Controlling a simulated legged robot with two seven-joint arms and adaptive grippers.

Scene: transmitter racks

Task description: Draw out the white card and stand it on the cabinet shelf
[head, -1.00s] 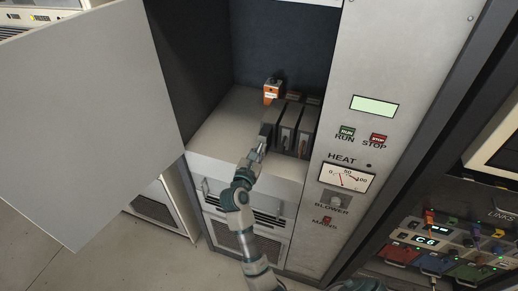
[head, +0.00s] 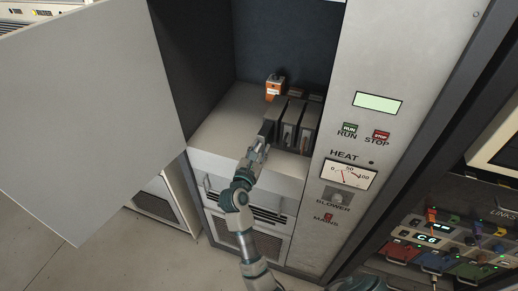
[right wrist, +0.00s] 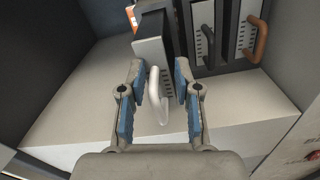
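The white card (right wrist: 150,62), a dark upright module with a grey front and a white loop handle (right wrist: 158,95), stands on the cabinet shelf (right wrist: 80,110). In the right wrist view it is nearer than the other cards. In the head view the card (head: 271,130) is at the left of the row. My right gripper (right wrist: 158,92) is open, with its blue pads on either side of the white handle and gaps visible on both sides. In the head view the right gripper (head: 263,148) is at the card's front. My left gripper is not in view.
Cards with black (right wrist: 208,45) and brown (right wrist: 255,40) handles stand to the right. An orange block (head: 275,88) sits behind. The shelf is clear on the left. The open door (head: 85,110) is at left, and the control panel (head: 375,140) bounds the right.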

